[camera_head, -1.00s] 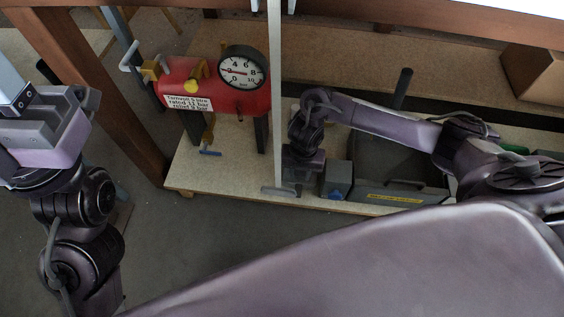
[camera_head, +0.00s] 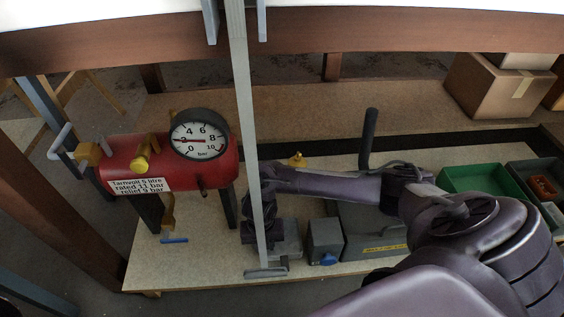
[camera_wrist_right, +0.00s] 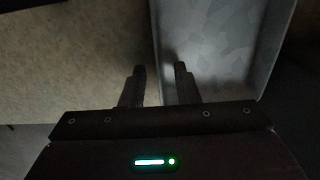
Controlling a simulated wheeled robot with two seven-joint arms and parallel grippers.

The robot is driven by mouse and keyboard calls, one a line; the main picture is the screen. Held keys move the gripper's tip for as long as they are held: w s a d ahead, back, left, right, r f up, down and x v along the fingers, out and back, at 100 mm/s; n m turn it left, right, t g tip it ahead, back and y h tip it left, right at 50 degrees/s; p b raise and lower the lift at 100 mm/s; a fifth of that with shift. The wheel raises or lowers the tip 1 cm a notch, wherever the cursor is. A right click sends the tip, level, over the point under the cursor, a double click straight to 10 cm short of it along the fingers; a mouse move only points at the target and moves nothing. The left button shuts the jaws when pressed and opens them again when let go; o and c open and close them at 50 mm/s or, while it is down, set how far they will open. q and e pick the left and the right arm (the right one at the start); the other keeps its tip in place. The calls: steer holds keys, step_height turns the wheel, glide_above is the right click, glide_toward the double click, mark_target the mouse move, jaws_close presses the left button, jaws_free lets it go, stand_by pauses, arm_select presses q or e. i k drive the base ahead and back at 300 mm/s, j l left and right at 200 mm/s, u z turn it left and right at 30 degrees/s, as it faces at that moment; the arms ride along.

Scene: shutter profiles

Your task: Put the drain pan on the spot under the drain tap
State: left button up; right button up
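The red tank (camera_head: 180,170) has a round gauge on top and stands on the pale low board. A grey metal tray, seemingly the drain pan (camera_wrist_right: 215,45), fills the right of the right wrist view. My right gripper (camera_wrist_right: 160,70) is open, with one finger on each side of the pan's left edge; contact cannot be told. My left gripper is out of view.
A pale upright pole (camera_head: 243,110) with a flat foot stands between the tank and my right arm. A grey box (camera_head: 325,240), a toolbox with a yellow label (camera_head: 384,249), a green bin (camera_head: 470,181) and a cardboard box (camera_head: 497,85) lie to the right.

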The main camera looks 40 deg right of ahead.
mark_target(193, 256)
steer(key=k+j, duration=0.1)
steer(key=j, duration=0.3)
steer(key=k+j+u, duration=0.15)
steer(key=j, duration=0.7)
steer(key=k, duration=0.55)
